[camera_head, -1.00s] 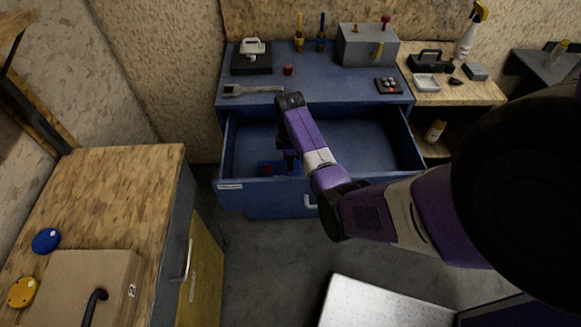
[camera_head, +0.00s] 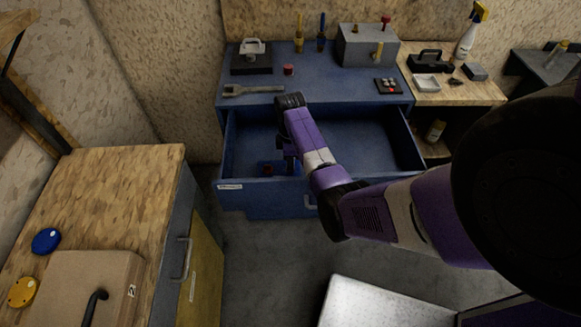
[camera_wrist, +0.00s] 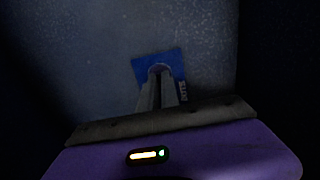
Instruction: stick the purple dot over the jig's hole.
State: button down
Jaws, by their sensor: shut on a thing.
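My gripper (camera_wrist: 160,84) reaches down inside the open blue drawer (camera_head: 372,139). Its fingers are close together around a small rounded, dull purplish thing (camera_wrist: 159,68), mostly hidden between them. This thing lies over a blue square box or card (camera_wrist: 143,64) with pale lettering at its right edge. I cannot tell for sure that it is the purple dot. In the head view the blue piece (camera_head: 281,168) shows low in the drawer, with a small dark red spot beside the gripper. I cannot pick out the jig or its hole with certainty.
The blue bench top (camera_head: 330,78) holds a black-based block with a white handle (camera_head: 252,47), a red cylinder (camera_head: 288,70), a brush (camera_head: 252,91), a grey box (camera_head: 367,46) and a black tray (camera_head: 388,86). The drawer walls surround my gripper. A wooden cabinet (camera_head: 110,190) stands left.

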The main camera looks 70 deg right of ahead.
jog(key=shift+r, duration=0.15)
dwell(0.5)
jog(key=shift+r+p, duration=2.1)
jog(key=shift+p, duration=0.2)
jog(key=shift+r+p, duration=0.4)
jog(key=shift+r, duration=1.6)
jog(key=shift+w, duration=0.1)
